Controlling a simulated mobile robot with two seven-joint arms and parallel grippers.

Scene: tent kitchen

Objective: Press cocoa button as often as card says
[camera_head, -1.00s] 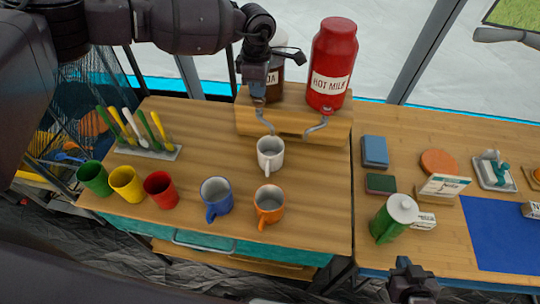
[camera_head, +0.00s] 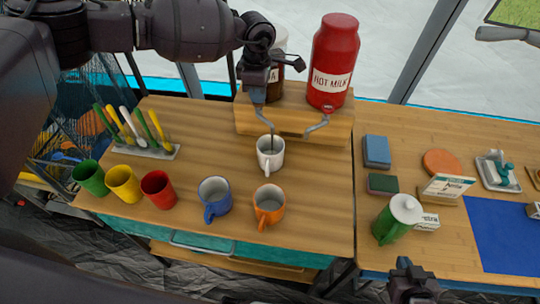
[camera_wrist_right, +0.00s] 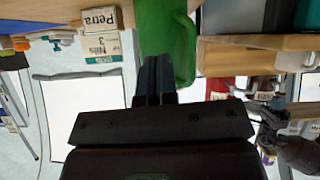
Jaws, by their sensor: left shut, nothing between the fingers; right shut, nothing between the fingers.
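The dark cocoa dispenser (camera_head: 273,82) stands on the wooden stand, mostly hidden behind my left gripper (camera_head: 258,98). That gripper is shut and empty at its front, over the spout; the cocoa button is hidden. A thin dark stream (camera_head: 272,139) runs from the spout into the white mug (camera_head: 270,160) below. A card with teal print (camera_head: 446,186) stands upright on the right table; its text is too small to read. My right gripper (camera_head: 405,264) is shut and empty at the front edge; in its wrist view the fingers (camera_wrist_right: 155,76) are together near the green jug (camera_wrist_right: 165,35).
The red hot milk dispenser (camera_head: 334,62) stands beside the cocoa. Blue (camera_head: 214,196) and orange (camera_head: 268,204) mugs, several coloured cups and a spoon rack (camera_head: 150,151) stand on the left table. The green jug (camera_head: 395,220) stands beside a small name block (camera_head: 427,221), which reads "Petra" in the wrist view.

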